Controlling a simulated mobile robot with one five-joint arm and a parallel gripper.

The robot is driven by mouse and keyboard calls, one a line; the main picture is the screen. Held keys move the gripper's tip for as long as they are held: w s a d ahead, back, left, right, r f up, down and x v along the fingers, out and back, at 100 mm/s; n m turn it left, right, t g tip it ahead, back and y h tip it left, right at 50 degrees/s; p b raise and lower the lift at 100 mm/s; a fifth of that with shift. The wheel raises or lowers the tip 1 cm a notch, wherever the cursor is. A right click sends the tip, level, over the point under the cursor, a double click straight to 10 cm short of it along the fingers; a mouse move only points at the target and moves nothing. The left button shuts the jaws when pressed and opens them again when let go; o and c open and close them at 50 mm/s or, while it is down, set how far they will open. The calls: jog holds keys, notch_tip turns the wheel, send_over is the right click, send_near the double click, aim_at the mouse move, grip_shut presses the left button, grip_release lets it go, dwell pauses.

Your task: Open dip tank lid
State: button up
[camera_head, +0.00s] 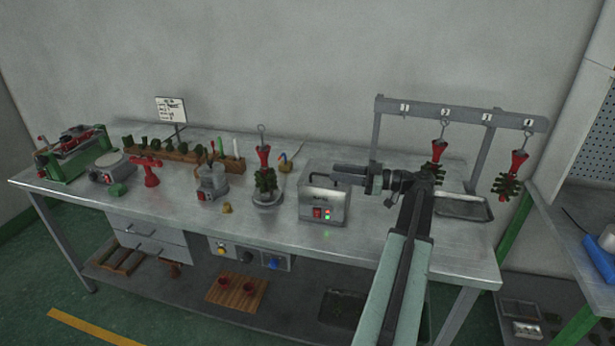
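The dip tank (318,212) is a silver box with a red switch and small lit lamps on its front, standing on the metal bench. Its flat lid (318,173) looks closed and has a dark curved handle (324,177) on top. My arm reaches up from the bottom and bends left at the wrist. My gripper (338,169) points left, just above the right part of the lid, close to the handle. I cannot tell whether it touches the handle, and its finger gap is too small to see. My gripper hides the lid's right rear part.
A rack (460,115) with hooks behind my wrist holds red-and-green wax trees (507,174). Another wax tree (264,172) stands left of the tank. A shallow metal tray (462,207) lies right of my arm.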

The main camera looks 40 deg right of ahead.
jog(key=shift+w+a+f, duration=0.1)
jog(key=shift+w+a, duration=0.1)
jog(key=shift+w, duration=0.25)
jog(key=x, duration=0.7)
jog(key=c, duration=0.6)
jog(key=shift+a, duration=0.1)
grip_shut()
dwell(0.4)
